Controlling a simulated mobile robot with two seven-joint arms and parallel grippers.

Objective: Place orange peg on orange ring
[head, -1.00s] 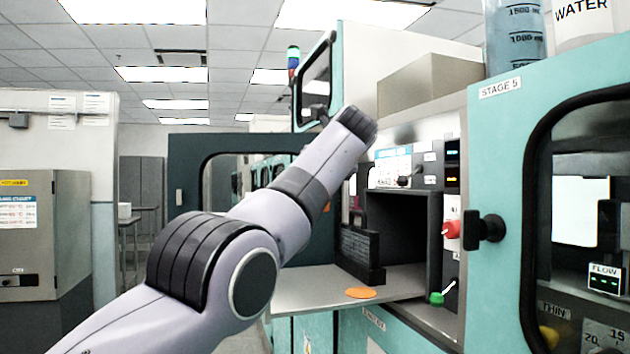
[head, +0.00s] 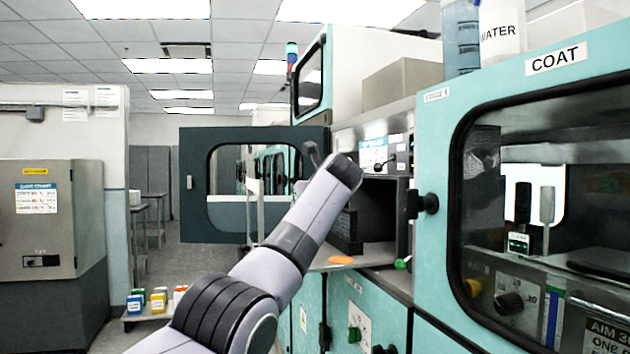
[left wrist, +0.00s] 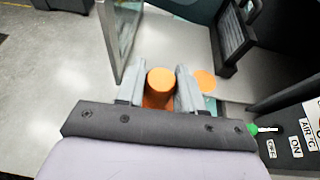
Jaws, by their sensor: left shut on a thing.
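An orange peg (left wrist: 160,80) sits between the two fingers of my left gripper (left wrist: 159,88) in the left wrist view. The gripper is shut on it, and its lower part is partly hidden by the fingers and wrist. A flat orange disc, the orange ring (left wrist: 204,80), lies on the grey shelf just right of the gripper in that view. The ring also shows in the head view (head: 340,260), right of my left arm. In the head view the arm hides the peg and most of the gripper. My right gripper is not in view.
The grey shelf (left wrist: 185,45) lies before an open machine compartment (head: 378,210). A black slotted rack (left wrist: 236,38) stands behind the ring. A clear panel (left wrist: 121,40) rises beside the gripper. A green knob (head: 401,264) is right of the ring.

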